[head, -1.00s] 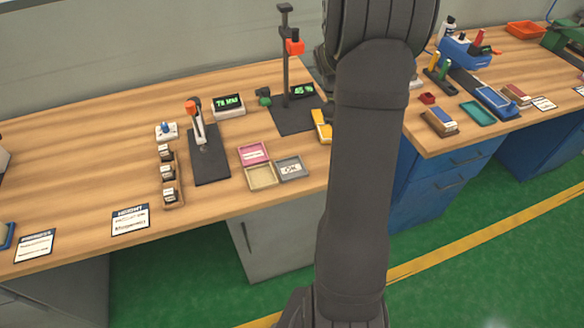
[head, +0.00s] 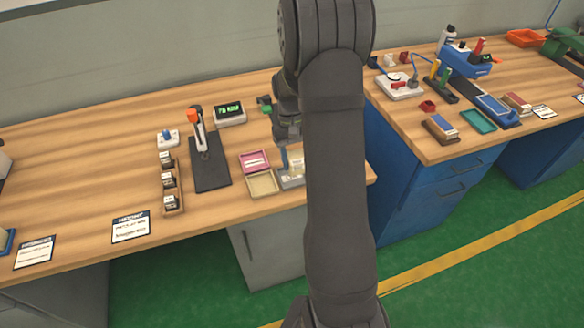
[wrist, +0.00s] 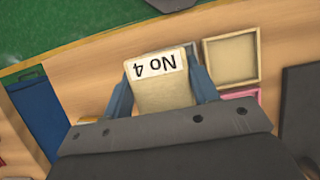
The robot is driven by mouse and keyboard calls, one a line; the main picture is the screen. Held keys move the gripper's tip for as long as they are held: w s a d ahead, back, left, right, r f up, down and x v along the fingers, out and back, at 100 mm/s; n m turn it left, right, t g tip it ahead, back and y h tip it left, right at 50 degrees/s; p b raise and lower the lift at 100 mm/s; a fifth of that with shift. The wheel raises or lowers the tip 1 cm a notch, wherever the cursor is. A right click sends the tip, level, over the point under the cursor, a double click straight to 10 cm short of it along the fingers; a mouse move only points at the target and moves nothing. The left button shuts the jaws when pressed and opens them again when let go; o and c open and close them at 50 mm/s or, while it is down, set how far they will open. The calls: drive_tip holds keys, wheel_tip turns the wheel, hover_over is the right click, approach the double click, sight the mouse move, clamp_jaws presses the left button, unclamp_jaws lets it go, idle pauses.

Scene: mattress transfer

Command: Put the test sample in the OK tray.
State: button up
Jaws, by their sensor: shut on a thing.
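The test sample (wrist: 163,90) is a beige block with a white label reading "No 4", upside down in the wrist view. My gripper (wrist: 162,88) is shut on it, with one blue finger on each side. In the head view the sample (head: 296,163) and my gripper (head: 288,150) are over the grey OK tray (head: 292,183). The tray is mostly hidden there by the sample and my arm. I cannot tell whether the sample touches the tray. In the wrist view the sample covers nearly all of that tray.
A beige tray (head: 263,184) and a pink tray (head: 255,161) stand left of the OK tray. A dark test stand (head: 208,168) and a rack of small samples (head: 172,188) are farther left. The bench's front edge is close by.

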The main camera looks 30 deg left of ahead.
drive_tip(key=shift+a+f, duration=0.45)
drive_tip(key=shift+a, duration=0.35)
drive_tip(key=shift+f, duration=2)
drive_tip(key=shift+f, duration=0.1)
drive_tip(key=shift+f, duration=0.15)
drive_tip(key=o, duration=1)
drive_tip(key=shift+s+f, duration=0.1)
drive_tip(key=shift+c, duration=0.2)
drive_tip(key=shift+o, duration=0.5)
drive_tip(key=v, duration=1.2)
drive_tip(key=shift+r, duration=0.35)
